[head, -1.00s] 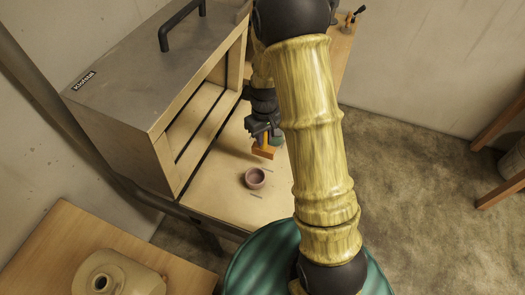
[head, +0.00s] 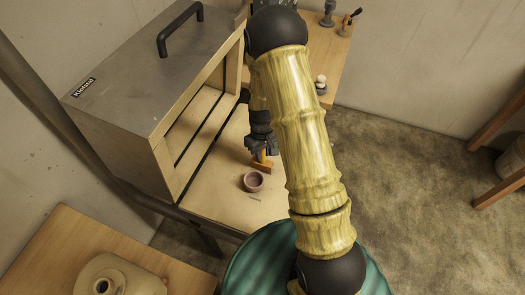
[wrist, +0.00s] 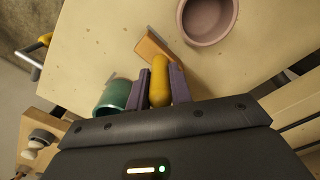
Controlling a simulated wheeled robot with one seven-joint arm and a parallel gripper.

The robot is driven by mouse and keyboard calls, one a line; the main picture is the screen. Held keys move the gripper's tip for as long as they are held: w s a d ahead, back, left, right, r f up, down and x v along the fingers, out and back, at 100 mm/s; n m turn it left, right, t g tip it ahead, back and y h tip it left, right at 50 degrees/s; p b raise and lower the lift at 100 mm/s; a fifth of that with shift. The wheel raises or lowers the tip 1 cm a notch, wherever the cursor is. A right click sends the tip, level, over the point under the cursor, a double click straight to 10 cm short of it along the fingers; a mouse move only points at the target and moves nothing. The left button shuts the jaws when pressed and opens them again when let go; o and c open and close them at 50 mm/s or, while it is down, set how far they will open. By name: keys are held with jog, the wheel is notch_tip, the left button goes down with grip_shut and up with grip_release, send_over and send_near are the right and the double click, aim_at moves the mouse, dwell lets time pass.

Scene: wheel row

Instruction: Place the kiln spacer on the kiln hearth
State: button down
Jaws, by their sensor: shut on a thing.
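The kiln spacer, an orange block (head: 263,168) with a yellow upright grip, is in my gripper (head: 262,148). In the wrist view its yellow grip (wrist: 160,80) sits between the two dark purple fingers, and its orange-brown block (wrist: 151,47) shows beyond the fingertips. My gripper is shut on the yellow grip. The block is low over the pale kiln hearth (head: 217,192), just behind a pink bowl (head: 253,181); I cannot tell whether it touches the hearth. The bowl also shows in the wrist view (wrist: 208,18), apart from the block.
A teal cup (wrist: 113,97) stands close beside my gripper in the wrist view. The metal-topped kiln (head: 150,75) with a black handle borders the hearth at left. A wooden table with a tan jar (head: 108,280) is at lower left. Small items stand on a far table.

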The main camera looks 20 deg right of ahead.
jog(key=shift+f, duration=0.15)
jog(key=c, duration=1.3)
grip_release()
jog(key=shift+o, duration=0.2)
notch_tip(320, 180, up, 12)
jog(key=shift+r+b, duration=0.2)
jog(key=shift+b, duration=0.8)
